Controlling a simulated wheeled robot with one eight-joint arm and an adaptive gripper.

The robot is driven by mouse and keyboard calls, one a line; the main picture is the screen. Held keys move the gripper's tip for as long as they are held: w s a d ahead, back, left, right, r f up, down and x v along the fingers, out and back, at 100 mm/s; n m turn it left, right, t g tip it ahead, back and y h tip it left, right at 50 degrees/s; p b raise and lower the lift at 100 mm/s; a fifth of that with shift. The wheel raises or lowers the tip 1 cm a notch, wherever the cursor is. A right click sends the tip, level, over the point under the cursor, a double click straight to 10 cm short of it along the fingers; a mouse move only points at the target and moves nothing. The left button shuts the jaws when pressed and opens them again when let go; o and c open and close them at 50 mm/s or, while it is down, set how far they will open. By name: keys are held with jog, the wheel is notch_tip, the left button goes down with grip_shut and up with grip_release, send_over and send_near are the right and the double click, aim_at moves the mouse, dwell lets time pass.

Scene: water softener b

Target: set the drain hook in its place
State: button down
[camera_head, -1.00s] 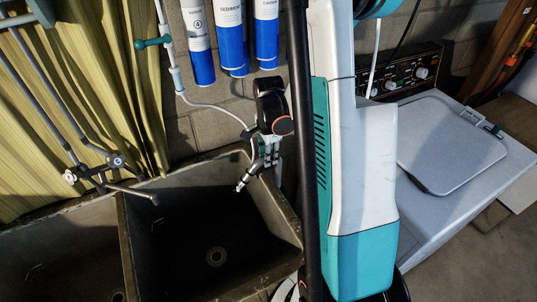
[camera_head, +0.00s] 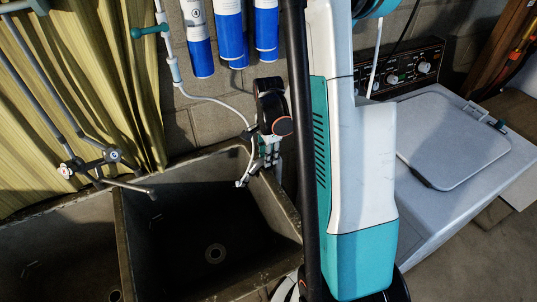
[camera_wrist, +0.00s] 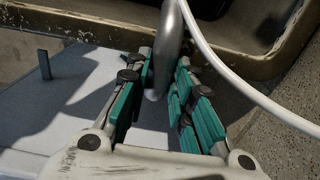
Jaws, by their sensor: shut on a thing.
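The drain hook (camera_wrist: 168,45) is a grey, smooth curved tube. In the wrist view it stands between the green-padded fingers of my gripper (camera_wrist: 158,92), which is shut on it. Its upper part runs out of the top of that view. In the head view my gripper (camera_head: 268,152) is over the back right corner of the right sink basin (camera_head: 283,212). The pale end of the hook (camera_head: 243,182) hangs just inside the basin, near the rim. The part in the grip is mostly hidden there by my fingers and wrist.
A thin white hose (camera_head: 215,102) runs down the wall to the hook and crosses the wrist view (camera_wrist: 235,75). A washer (camera_head: 455,140) stands to the right. A faucet (camera_head: 105,163) is at the left. Blue-and-white filter canisters (camera_head: 229,35) hang above. The basin's middle is clear.

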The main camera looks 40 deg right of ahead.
jog(key=shift+f, duration=0.1)
jog(key=c, duration=1.3)
grip_release()
notch_tip(320, 180, up, 12)
